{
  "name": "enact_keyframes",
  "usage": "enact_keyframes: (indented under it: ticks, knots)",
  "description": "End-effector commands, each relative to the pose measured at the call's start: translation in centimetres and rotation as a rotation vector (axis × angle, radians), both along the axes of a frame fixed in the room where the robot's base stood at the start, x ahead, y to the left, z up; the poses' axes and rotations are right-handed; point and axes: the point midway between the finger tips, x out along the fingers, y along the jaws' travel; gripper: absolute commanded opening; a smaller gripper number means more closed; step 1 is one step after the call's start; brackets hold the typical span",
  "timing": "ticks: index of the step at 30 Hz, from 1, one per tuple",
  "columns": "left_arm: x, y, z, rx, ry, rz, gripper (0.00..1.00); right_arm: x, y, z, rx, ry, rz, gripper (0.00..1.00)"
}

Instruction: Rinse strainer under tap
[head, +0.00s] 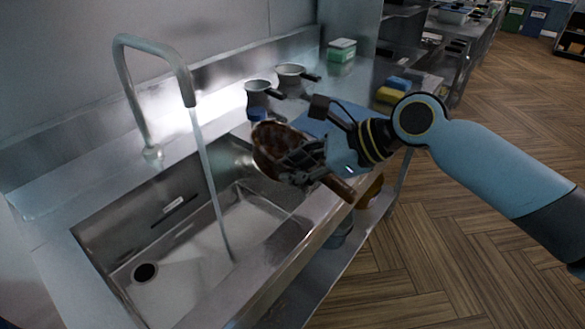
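A brown, soiled-looking strainer (272,143) is held over the right rim of the sink, with its wooden handle (338,186) sticking out toward the lower right. My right gripper (304,164) is shut around it where the handle meets the head; the fingers hide part of it. The grey tap (152,50) arches over the sink at the left. A stream of water (210,185) runs from its spout into the basin. The strainer is to the right of the stream and apart from it. My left gripper is not in view.
The steel sink basin (190,250) is empty apart from the water and has a drain (145,272) at lower left. Two white-grey strainers or cups with dark handles (258,86) (290,72) stand on the counter behind. Blue and yellow sponges (391,95) lie farther right.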

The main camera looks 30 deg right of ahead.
Motion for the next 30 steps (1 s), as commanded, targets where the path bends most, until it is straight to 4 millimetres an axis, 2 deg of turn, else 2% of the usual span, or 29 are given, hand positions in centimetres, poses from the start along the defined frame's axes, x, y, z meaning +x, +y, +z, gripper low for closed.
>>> enact_keyframes:
  ticks: [3, 7, 17, 24, 30]
  knots:
    - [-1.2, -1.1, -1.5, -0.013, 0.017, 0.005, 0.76, 0.6, 1.2, -0.5, 0.004, -0.004, 0.0, 0.0]
    - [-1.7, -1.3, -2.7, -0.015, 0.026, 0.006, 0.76, 1.3, 2.5, -0.8, 0.003, -0.004, 0.0, 0.0]
    - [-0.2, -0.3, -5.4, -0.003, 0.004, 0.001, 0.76, 2.8, 5.7, -1.5, 0.003, -0.003, -0.001, 0.0]
    - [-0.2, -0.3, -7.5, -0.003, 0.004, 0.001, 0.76, 4.0, 8.0, -2.0, 0.004, -0.004, -0.001, 0.0]
    - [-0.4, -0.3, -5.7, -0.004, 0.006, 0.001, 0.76, 4.9, 9.8, -1.8, 0.003, 0.0, -0.001, 0.0]
